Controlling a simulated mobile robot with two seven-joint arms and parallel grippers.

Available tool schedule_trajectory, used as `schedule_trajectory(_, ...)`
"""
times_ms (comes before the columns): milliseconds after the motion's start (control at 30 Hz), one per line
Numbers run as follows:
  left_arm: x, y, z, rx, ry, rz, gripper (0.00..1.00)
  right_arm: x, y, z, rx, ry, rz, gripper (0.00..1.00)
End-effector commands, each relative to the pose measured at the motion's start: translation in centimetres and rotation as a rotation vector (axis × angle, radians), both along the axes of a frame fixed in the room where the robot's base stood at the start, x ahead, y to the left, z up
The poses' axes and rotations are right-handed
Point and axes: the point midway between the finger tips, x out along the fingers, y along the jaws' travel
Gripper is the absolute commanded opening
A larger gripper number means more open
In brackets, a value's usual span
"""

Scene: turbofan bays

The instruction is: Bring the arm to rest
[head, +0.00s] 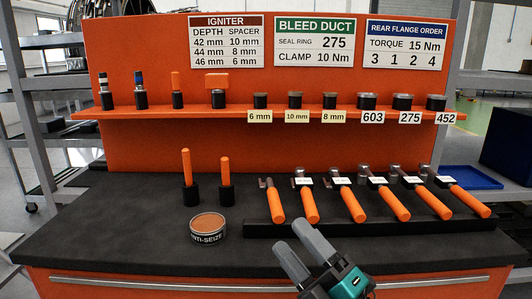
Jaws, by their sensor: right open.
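My right gripper (296,246) is at the bottom centre of the head view, over the front part of the dark bench top (110,228). Its two grey fingers are apart with nothing between them. It is in front of the tool rack (262,227) and to the right of the anti-seize tin (209,227), apart from the tin in the picture. My left gripper does not show.
Several orange-handled tools (355,203) lie on the rack. Two orange-handled tools (187,168) stand upright in black holders. An orange shelf (225,112) carries small parts and labelled rings. A blue tray (470,177) is at the right. The bench's left front is clear.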

Motion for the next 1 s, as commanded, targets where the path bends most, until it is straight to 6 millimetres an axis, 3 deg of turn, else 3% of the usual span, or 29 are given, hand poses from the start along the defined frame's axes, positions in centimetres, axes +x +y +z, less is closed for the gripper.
schedule_trajectory(33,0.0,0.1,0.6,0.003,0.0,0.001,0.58,0.2,-1.5,-2.7,0.087,0.176,-0.03,0.62)
schedule_trajectory(167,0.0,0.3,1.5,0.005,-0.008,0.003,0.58,-0.9,-5.6,-10.8,0.335,0.619,-0.127,0.62)
schedule_trajectory(300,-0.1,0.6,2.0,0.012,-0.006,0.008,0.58,-5.1,-9.3,-19.5,0.597,1.035,-0.259,0.62)
schedule_trajectory(433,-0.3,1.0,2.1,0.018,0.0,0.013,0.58,-9.9,-11.4,-25.1,0.784,1.302,-0.373,0.62)
schedule_trajectory(533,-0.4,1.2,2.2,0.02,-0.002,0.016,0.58,-12.8,-12.3,-27.6,0.879,1.426,-0.435,0.62)
schedule_trajectory(633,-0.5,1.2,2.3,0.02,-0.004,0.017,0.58,-14.3,-12.7,-28.8,0.93,1.487,-0.471,0.62)
schedule_trajectory(1000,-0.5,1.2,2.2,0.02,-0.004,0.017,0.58,-14.6,-12.8,-29.0,0.942,1.5,-0.478,0.62)
